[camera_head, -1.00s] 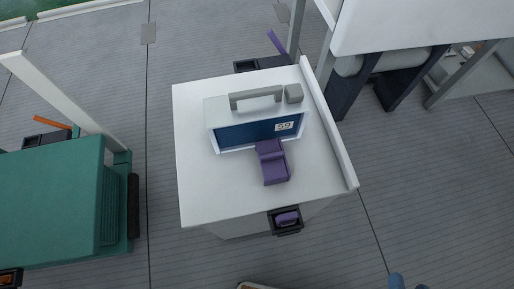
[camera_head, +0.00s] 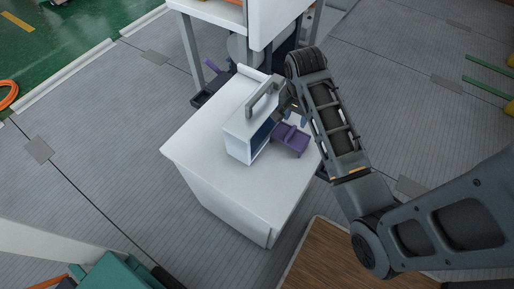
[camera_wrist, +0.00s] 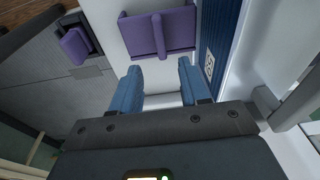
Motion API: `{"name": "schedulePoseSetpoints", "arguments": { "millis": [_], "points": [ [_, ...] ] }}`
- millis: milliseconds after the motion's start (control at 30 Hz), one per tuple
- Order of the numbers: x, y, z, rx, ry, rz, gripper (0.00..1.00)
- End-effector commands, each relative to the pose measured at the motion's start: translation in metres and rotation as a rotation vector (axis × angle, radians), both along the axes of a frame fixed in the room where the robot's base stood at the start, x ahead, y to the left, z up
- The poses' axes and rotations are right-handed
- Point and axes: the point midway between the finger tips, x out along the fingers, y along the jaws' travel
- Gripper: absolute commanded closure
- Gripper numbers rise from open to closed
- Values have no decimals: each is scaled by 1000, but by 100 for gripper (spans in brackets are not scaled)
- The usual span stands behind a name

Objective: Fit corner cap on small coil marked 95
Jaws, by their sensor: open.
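A white box (camera_head: 238,135) with a grey handle (camera_head: 261,98) and a dark blue front stands on a white cabinet top. In the wrist view its blue front (camera_wrist: 214,25) carries a small white number label (camera_wrist: 209,66), turned sideways and too small to read surely. A purple stepped piece (camera_head: 290,139) lies by the blue front; it also shows in the wrist view (camera_wrist: 143,38). My gripper (camera_wrist: 159,68) is open, its blue fingers apart with nothing between them, beside the front near the purple piece. I cannot tell which part is the corner cap.
The white cabinet (camera_head: 215,185) has free top at its near side. A purple part in a black holder (camera_wrist: 76,46) is on the cabinet's side. A white-topped stand (camera_head: 225,22) is behind, a wooden surface (camera_head: 325,262) at the lower right.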

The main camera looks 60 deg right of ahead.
Motion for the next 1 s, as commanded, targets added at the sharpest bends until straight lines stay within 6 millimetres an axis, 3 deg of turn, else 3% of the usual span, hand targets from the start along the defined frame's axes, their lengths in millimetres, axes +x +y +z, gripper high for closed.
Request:
{"name": "schedulePoseSetpoints", "arguments": {
  "millis": [167, 467, 733, 1000],
  "points": [
    [0, -9, 4, 26, 23, -51, 55],
    [-2, -11, -24, 27, 24, -50, 55],
    [-7, -14, -61, 27, 24, -48, 55],
    [-6, -15, -70, 24, 21, -47, 55]
  ]
}}
